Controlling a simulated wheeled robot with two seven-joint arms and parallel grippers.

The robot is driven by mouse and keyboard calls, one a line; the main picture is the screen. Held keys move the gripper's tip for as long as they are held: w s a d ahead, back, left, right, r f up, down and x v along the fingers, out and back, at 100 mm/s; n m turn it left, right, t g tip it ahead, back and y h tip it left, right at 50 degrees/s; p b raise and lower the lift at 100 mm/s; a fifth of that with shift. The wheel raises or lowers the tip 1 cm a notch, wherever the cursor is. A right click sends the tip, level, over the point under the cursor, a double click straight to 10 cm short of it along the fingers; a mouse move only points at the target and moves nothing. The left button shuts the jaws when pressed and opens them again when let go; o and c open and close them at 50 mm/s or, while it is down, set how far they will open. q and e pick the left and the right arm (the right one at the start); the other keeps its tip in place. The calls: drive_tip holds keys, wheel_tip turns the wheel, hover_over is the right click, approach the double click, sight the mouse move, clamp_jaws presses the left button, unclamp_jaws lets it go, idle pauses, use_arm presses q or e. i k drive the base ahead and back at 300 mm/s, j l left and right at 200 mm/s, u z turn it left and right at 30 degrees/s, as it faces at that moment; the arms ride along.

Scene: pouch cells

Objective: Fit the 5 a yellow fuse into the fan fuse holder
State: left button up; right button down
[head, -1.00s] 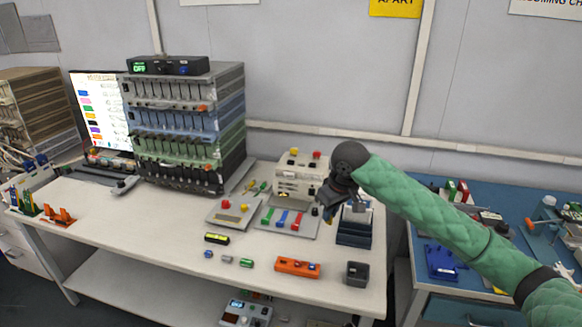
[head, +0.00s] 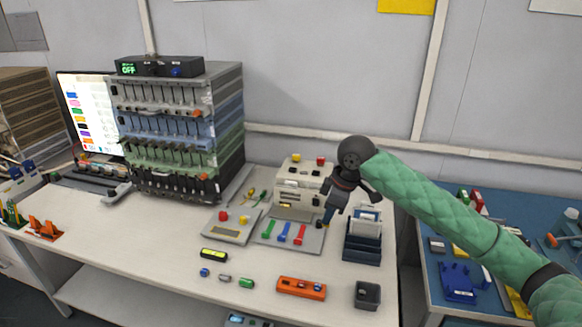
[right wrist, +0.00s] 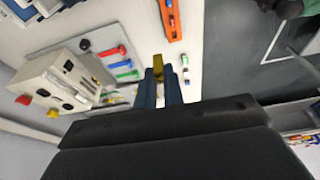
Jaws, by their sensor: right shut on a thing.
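In the right wrist view a small yellow piece, the fuse (right wrist: 158,66), sits between the tips of my right gripper (right wrist: 160,80). In the head view the fuse is too small or hidden to make out. A beige box (head: 303,182) with yellow and red knobs stands behind the board; it also shows in the right wrist view (right wrist: 50,75). I cannot tell which part is the fan fuse holder. My left gripper is not in view.
The grey board carries green, blue and red bars. A dark blue stand (head: 361,246) is close to the right. An orange block (head: 301,288) and a dark cup (head: 367,295) lie at the front. A tall rack (head: 180,130) stands left.

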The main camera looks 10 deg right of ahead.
sight(293, 172)
drive_tip(key=i, duration=1.15)
